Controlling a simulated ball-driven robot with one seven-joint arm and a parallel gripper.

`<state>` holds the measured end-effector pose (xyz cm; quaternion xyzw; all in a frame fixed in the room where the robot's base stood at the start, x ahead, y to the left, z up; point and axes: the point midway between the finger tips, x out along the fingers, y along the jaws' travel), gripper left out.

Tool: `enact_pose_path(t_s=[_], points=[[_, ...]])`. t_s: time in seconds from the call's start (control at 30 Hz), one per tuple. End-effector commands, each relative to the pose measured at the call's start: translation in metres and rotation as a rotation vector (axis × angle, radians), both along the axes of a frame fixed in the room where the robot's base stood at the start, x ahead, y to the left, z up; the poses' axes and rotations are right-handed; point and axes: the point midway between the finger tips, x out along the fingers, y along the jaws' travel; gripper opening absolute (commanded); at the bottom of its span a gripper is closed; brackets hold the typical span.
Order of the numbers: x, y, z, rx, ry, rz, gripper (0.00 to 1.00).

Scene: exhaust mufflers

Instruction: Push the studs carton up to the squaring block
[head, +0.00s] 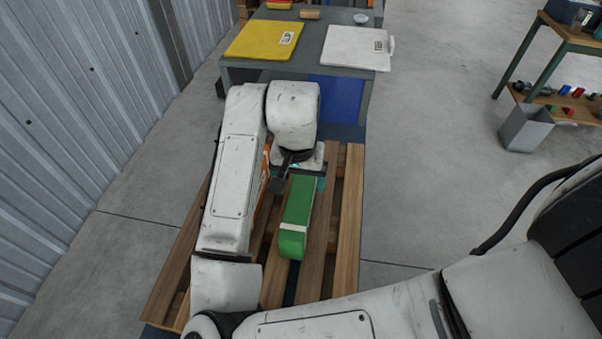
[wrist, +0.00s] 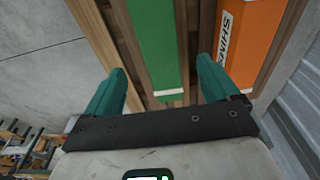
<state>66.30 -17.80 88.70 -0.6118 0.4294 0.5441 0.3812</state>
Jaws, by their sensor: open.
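A long green carton (head: 299,200) with a pale band near its near end lies on a wooden pallet (head: 348,205); no lettering on it is readable. It also shows in the wrist view (wrist: 155,45), beyond and between my fingers. My gripper (head: 299,178) is over the carton's far end, its teal fingers apart with nothing held. In the wrist view my gripper (wrist: 160,84) is open; whether a finger touches the carton I cannot tell. I cannot make out a squaring block; my arm hides part of the pallet.
An orange carton (wrist: 250,40) with dark lettering on a white label lies beside the green one, mostly hidden by my arm in the head view (head: 262,178). A grey table (head: 312,47) with yellow and white boards stands behind. A grey bin (head: 527,128) and shelf are at right.

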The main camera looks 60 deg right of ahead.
Motion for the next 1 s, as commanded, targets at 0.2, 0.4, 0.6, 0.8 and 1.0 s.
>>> enact_pose_path(t_s=[0.2,0.4,0.6,0.8,1.0], points=[[0.000,-0.001,0.000,-0.002,-0.001,0.001,0.88],[0.001,-0.002,-0.016,-0.001,0.001,0.002,0.88],[0.002,-0.006,-0.050,-0.001,0.002,0.003,0.88],[0.003,-0.010,-0.082,-0.003,0.001,0.002,0.88],[0.004,-0.012,-0.101,-0.001,0.000,0.002,0.88]])
